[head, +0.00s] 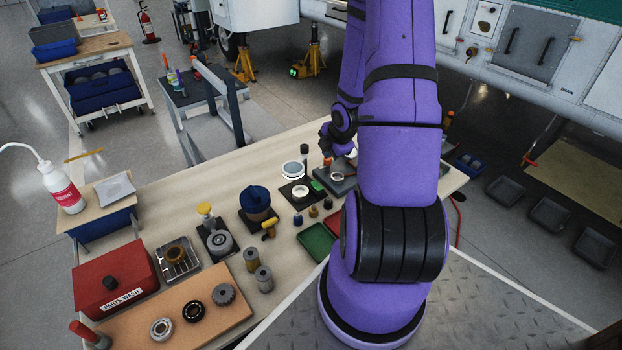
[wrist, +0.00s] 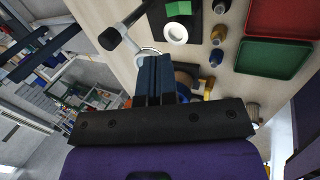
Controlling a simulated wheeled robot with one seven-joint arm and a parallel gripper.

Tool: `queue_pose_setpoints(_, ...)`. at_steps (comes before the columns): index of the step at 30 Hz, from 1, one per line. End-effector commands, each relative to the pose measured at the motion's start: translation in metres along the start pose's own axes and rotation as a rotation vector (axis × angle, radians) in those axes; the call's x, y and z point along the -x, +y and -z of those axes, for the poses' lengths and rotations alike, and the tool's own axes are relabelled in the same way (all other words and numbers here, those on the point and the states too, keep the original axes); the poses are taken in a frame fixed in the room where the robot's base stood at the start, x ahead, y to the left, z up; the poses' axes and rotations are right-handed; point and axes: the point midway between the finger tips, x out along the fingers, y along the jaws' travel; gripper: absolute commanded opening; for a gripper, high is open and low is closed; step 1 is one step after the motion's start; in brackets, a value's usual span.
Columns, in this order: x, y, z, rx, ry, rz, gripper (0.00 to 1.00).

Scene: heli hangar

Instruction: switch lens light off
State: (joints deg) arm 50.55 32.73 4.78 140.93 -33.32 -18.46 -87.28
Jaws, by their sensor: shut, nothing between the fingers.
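A round lens with a pale rim (head: 291,170) shows near the far edge of the workbench. In the wrist view, part of a pale rim (wrist: 147,51) shows behind my fingertips, beside a rod with a black knob (wrist: 108,38). A white ring (head: 300,192) and a green block (head: 317,186) are on a dark pad just in front of the lens. They also show in the wrist view, the ring (wrist: 176,33) below the block (wrist: 178,8). My gripper (wrist: 154,60) is shut and empty, fingertips close to the pale rim; contact cannot be told. Whether the light glows is unclear.
Small bottles (wrist: 217,35) stand beside the pad. A green tray (head: 317,243) lies nearer. A blue-capped jar (head: 256,200), a yellow-knobbed device (head: 217,235) and a red parts-wash box (head: 112,277) occupy the bench to the left. Clear bench top (head: 160,215) lies behind them.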

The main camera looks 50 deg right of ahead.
Motion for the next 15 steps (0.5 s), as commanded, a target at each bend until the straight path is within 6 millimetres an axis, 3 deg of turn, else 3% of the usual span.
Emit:
queue_pose_setpoints(6,-0.0125,-0.0115,-0.0049,0.034,0.02,-0.008,0.0)
queue_pose_setpoints(15,-0.0132,-0.0121,-0.0049,0.037,0.021,-0.009,0.0)
